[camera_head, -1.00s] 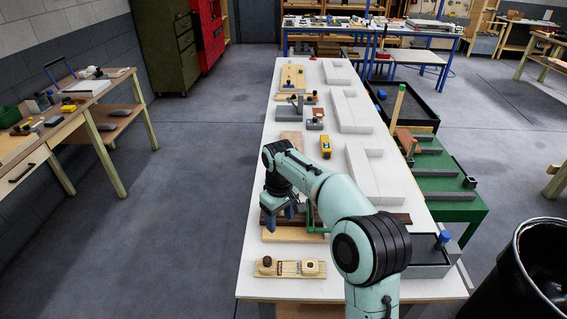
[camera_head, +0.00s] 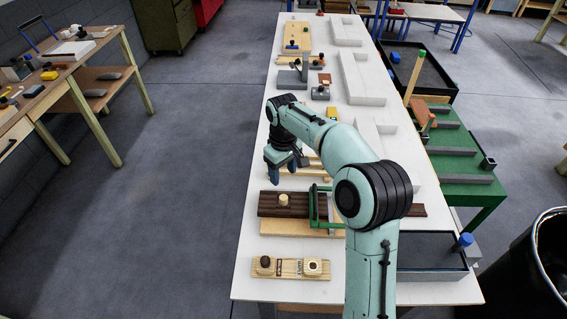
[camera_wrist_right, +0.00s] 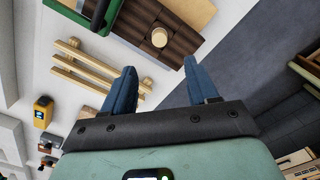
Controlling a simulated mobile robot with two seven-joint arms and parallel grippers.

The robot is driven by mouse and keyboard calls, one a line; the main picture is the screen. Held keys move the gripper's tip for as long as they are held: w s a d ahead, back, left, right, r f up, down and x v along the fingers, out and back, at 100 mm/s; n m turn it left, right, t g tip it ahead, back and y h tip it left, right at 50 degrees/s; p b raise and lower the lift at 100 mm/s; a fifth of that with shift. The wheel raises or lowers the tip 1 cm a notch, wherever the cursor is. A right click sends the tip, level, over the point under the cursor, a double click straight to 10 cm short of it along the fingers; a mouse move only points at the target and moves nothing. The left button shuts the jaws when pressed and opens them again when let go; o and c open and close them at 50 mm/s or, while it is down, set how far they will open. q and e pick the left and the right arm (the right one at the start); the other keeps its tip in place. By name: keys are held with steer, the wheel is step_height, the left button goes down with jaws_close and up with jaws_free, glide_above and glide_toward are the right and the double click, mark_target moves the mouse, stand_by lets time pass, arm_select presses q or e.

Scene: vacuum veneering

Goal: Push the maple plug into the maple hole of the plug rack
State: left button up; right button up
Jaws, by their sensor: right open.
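A pale round plug (camera_head: 283,199), which looks like the maple plug, stands upright on a dark brown board (camera_head: 265,204). It also shows in the right wrist view (camera_wrist_right: 159,37), beyond my fingertips. The plug rack (camera_head: 291,269) is a light wood strip at the near end of the table. A dark knob (camera_head: 264,261) is at its left end, and a pale block with a dark opening (camera_head: 313,265) is at its right end. My right gripper (camera_head: 284,174) is open and empty, beyond the plug and apart from it. The right wrist view shows its blue fingers (camera_wrist_right: 161,66) spread. My left gripper is out of view.
A green clamp-like frame (camera_head: 317,205) spans the dark board just right of the plug. Pale slats (camera_head: 316,168) lie beyond the board. A dark-lined tray (camera_head: 428,252) is at the right. White table surface is bare around the rack.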

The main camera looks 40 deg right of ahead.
mark_target(283, 197)
step_height(283, 197, down, 11)
steer(key=shift+f+b, duration=0.1)
steer(key=shift+b, duration=0.4)
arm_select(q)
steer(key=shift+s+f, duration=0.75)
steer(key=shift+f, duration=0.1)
arm_select(e)
jaws_close()
steer(key=c, duration=1)
jaws_free()
jaws_close()
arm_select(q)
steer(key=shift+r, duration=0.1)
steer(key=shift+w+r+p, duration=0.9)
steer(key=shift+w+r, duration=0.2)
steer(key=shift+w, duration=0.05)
arm_select(e)
steer(key=shift+r, duration=1.95)
